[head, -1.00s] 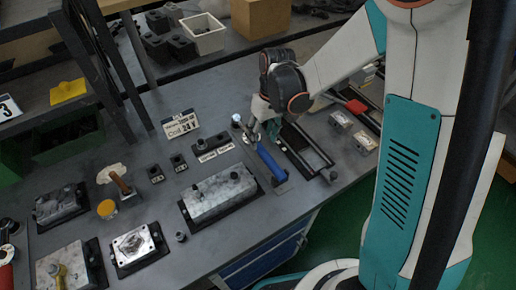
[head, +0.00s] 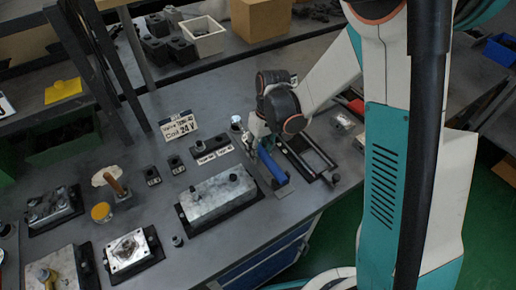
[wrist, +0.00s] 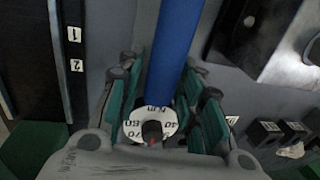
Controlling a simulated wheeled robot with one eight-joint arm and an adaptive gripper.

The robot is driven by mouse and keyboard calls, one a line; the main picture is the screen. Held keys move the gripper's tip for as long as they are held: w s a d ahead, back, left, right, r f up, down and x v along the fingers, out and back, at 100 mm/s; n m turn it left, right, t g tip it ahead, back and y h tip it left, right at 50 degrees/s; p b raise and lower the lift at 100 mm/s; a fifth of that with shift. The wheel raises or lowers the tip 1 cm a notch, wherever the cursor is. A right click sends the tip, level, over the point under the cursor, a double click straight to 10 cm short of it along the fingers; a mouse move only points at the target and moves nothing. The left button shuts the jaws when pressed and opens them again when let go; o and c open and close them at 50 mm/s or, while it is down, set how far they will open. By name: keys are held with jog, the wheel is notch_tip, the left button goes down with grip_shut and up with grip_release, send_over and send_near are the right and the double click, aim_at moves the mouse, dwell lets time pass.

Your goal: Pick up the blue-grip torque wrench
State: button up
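The blue-grip torque wrench (head: 273,166) lies on the grey bench just right of the long metal valve block. In the wrist view its blue grip (wrist: 174,45) runs down between the green fingers, and a white scale ring (wrist: 151,123) with numbers sits at its near end. My gripper (wrist: 168,85) has one finger on each side of the grip. I cannot tell whether the pads touch it. In the head view my gripper (head: 259,143) is at the far end of the blue grip, and its fingertips are partly hidden.
The long valve block (head: 217,196) stands close to the left of the wrench. A dark rail frame (head: 308,155) lies close to the right. A coil sign (head: 180,127) and small black blocks (head: 176,164) stand further left. The bench's front edge is near.

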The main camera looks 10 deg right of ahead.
grip_shut()
jog(key=shift+r, duration=0.1)
